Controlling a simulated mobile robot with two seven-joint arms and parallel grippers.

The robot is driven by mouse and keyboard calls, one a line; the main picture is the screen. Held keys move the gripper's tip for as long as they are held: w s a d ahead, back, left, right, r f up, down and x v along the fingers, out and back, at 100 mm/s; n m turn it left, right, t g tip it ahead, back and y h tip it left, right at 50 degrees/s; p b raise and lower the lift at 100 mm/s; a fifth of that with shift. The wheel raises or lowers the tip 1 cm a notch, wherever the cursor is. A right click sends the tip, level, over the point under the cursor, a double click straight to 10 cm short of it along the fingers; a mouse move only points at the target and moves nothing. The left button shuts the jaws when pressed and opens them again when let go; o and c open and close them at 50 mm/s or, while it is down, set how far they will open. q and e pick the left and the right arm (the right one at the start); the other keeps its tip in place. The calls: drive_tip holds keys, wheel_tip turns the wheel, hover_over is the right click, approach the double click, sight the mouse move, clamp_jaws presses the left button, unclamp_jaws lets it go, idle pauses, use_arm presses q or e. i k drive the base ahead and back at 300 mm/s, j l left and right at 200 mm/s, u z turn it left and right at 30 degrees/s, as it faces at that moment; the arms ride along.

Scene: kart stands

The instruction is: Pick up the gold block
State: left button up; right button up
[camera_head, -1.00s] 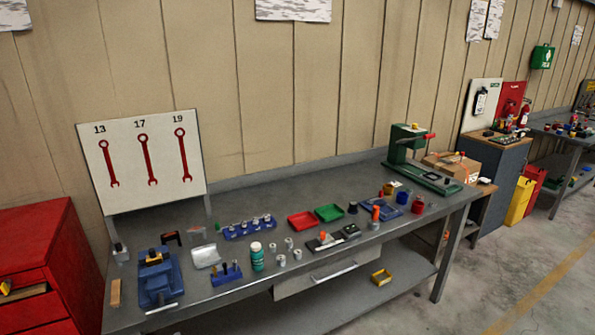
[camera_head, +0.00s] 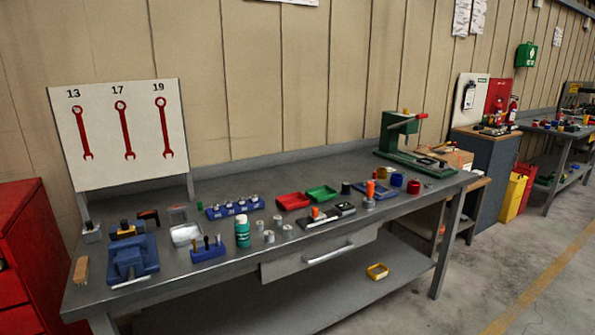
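No block stands out clearly as the gold block. A small gold-yellow piece (camera_head: 381,172) sits near the right end of the workbench (camera_head: 330,251), behind a blue cup (camera_head: 397,179). A tan block (camera_head: 80,270) lies at the bench's left end, beside the blue vise (camera_head: 132,258). Another small yellowish bit (camera_head: 125,229) shows on a dark item behind the vise. These are too small to tell which is the gold block. Neither of my grippers is in view.
A green press (camera_head: 402,137) stands at the bench's right end. Red (camera_head: 293,201) and green trays, a green bottle (camera_head: 243,233) and blue racks fill the middle. Open floor lies at the right front.

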sight(121, 234)
drive_tip(key=u, duration=0.65)
drive_tip(key=i+l, duration=0.05)
